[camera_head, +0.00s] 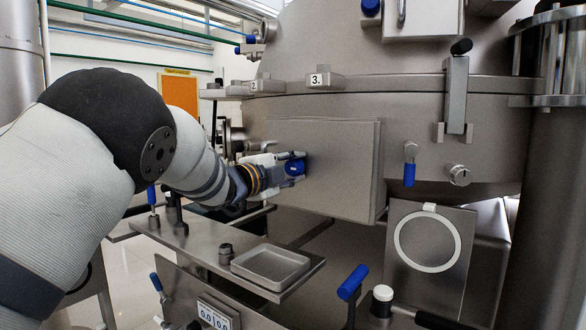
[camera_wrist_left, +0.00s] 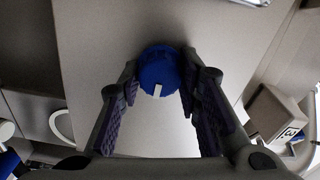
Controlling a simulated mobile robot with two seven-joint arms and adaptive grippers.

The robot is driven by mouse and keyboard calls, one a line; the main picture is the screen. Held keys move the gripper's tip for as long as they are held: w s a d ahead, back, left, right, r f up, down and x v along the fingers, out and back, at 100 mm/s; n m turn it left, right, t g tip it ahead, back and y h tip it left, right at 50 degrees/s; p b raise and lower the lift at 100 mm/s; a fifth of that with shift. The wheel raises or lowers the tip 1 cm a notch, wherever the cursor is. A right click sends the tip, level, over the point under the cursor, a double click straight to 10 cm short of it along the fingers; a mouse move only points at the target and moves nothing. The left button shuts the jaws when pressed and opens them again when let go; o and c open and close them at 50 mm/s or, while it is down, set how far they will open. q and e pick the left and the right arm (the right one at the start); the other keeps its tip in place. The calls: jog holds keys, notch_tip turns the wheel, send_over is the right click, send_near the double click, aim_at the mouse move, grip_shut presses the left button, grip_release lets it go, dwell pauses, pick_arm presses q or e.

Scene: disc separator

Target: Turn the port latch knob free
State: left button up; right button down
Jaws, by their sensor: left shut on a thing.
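The port latch knob (camera_head: 294,168) is a small round blue knob on the left part of a flat grey metal port door (camera_head: 345,165). In the left wrist view the knob (camera_wrist_left: 158,72) shows a white mark on its face, pointing toward the bottom of that picture. My left gripper (camera_head: 292,165) is at the knob, with one finger above it and one below. In the wrist view the fingertips of my left gripper (camera_wrist_left: 162,75) are on both sides of the knob, shut on it. My right gripper is not in view.
A shelf with a shallow metal tray (camera_head: 270,268) is below my left arm. A plate with a white ring (camera_head: 428,240) is at the right. Blocks labelled 2 and 3 (camera_head: 322,80) sit above the door.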

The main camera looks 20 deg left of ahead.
pick_arm(q)
jog(key=o, duration=1.2)
jog(key=shift+a, duration=0.1)
jog(key=shift+c, duration=0.2)
jog(key=v, duration=1.2)
